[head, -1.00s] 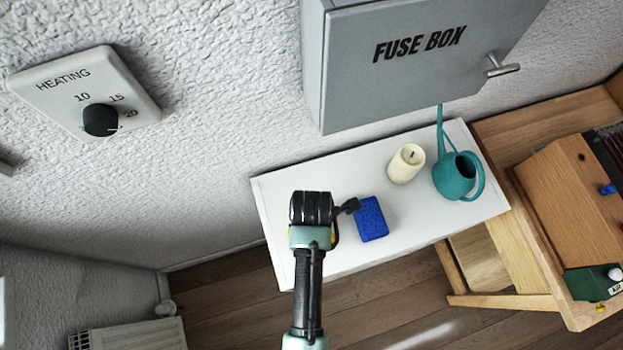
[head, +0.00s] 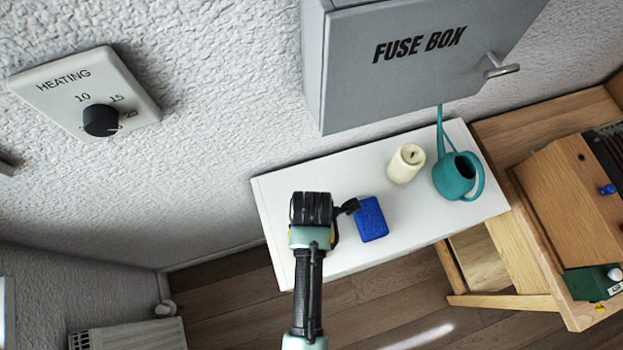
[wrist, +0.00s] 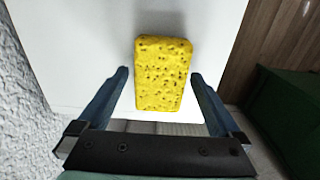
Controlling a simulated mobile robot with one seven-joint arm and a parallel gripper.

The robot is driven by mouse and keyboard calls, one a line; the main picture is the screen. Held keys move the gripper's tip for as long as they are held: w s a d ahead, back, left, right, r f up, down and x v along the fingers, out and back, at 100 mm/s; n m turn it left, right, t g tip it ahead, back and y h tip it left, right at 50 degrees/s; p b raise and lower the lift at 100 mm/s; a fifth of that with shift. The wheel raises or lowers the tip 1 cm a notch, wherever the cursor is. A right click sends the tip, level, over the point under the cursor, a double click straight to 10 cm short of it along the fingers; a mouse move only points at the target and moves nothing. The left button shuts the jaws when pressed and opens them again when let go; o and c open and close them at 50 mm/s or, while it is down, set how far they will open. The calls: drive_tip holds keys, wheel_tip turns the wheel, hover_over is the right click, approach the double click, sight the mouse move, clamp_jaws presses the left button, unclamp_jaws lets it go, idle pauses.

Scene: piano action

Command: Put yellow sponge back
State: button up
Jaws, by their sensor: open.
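The yellow sponge (wrist: 163,75) shows in the wrist view, lying on the white shelf top (wrist: 85,40). It sits between and partly beyond the two fingertips of my open gripper (wrist: 160,75), with a gap on each side. In the head view my gripper (head: 312,208) is over the left part of the white shelf top (head: 285,190), and my own arm hides most of the sponge. A small bit of yellow shows beside my wrist. A blue sponge (head: 371,219) lies on the shelf just right of my gripper.
A cream candle (head: 405,165) and a teal watering can (head: 457,175) stand on the shelf's right part. The fuse box (head: 400,60) juts out from the wall above. A wooden piece of furniture (head: 560,200) stands at the right. The shelf's left end is clear.

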wheel_tip(320, 180, up, 12)
drive_tip(key=shift+f, duration=0.25)
drive_tip(key=shift+s, duration=0.1)
idle(0.5)
